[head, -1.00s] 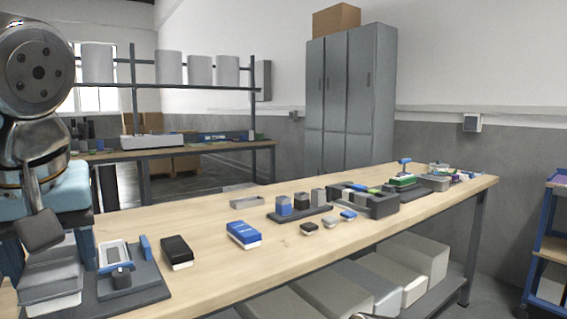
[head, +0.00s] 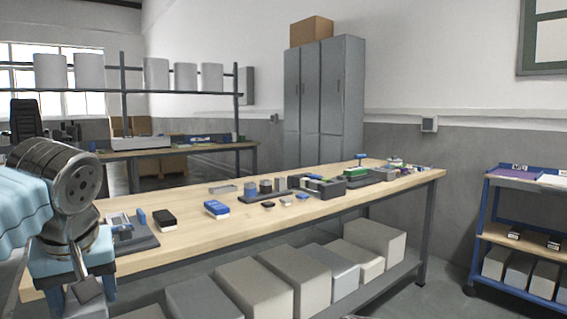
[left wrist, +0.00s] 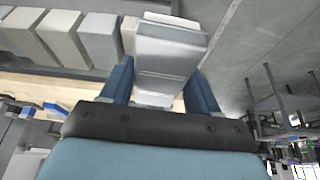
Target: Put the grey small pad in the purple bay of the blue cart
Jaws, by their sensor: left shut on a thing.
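My left gripper (head: 86,292) is low at the left of the head view, in front of the workbench's left end. In the left wrist view its two blue fingers (left wrist: 160,84) are shut on a light grey block-like pad (left wrist: 170,52), which sticks out past the fingertips. In the head view the pad is hard to make out. The blue cart (head: 482,228) stands at the right, well apart from the gripper. Its top has a purple area (head: 514,173) at the left and a paler section beside it. My right gripper is not in view.
The wooden workbench (head: 240,222) runs across the middle, with trays and small blocks on it. Several grey boxes (head: 300,275) fill its lower shelf. The cart's middle shelf (head: 497,234) holds small dark items. Open floor (head: 432,290) lies between bench and cart.

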